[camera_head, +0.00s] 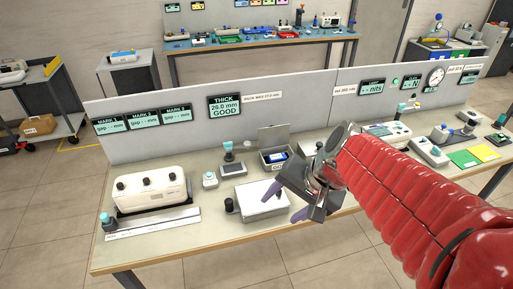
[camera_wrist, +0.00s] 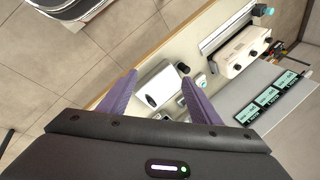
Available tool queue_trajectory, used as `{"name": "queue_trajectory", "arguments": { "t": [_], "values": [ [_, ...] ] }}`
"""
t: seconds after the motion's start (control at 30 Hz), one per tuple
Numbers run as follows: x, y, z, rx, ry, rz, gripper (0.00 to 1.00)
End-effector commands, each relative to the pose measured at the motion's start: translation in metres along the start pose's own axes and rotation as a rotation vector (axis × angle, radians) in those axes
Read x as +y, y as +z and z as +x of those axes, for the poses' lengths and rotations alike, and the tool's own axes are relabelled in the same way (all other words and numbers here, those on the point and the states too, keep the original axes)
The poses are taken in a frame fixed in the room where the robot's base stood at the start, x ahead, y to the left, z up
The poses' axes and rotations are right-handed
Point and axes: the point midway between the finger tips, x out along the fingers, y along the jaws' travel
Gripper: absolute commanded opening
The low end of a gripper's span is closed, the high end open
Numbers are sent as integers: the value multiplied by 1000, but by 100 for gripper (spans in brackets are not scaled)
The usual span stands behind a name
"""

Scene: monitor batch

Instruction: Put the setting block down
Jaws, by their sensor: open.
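My gripper (camera_head: 287,202) is open over the front of the bench, above the right side of a white box (camera_head: 262,200). In the wrist view its two purple fingers (camera_wrist: 166,76) stand apart with nothing held between them; the white box (camera_wrist: 158,86) shows beyond the gap. A small open-lidded case (camera_head: 273,165) behind the gripper holds a dark blue piece (camera_head: 277,156). I cannot tell whether that piece is the setting block, and no other block is clearly recognisable. The thickness display (camera_head: 224,105) reads 26.0 mm GOOD.
A white three-knob unit (camera_head: 151,188) and a ruler-like strip (camera_head: 152,222) stand at the bench's left. Small instruments (camera_head: 233,169) stand behind the white box. A grey partition (camera_head: 160,140) runs along the back. Yellow and green pads (camera_head: 464,158) lie at the right.

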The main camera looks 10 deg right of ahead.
Motion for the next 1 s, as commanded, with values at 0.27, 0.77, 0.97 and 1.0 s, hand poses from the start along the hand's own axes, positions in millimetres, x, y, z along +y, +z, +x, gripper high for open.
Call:
{"name": "queue_trajectory", "arguments": {
  "t": [0.27,0.77,0.97,1.0],
  "values": [
    [0,35,-30,108,121,-464,57],
    [4,47,-56,213,214,-787,57],
    [4,46,-56,212,214,-785,57],
    [4,46,-56,212,214,-785,57]
  ]
}}
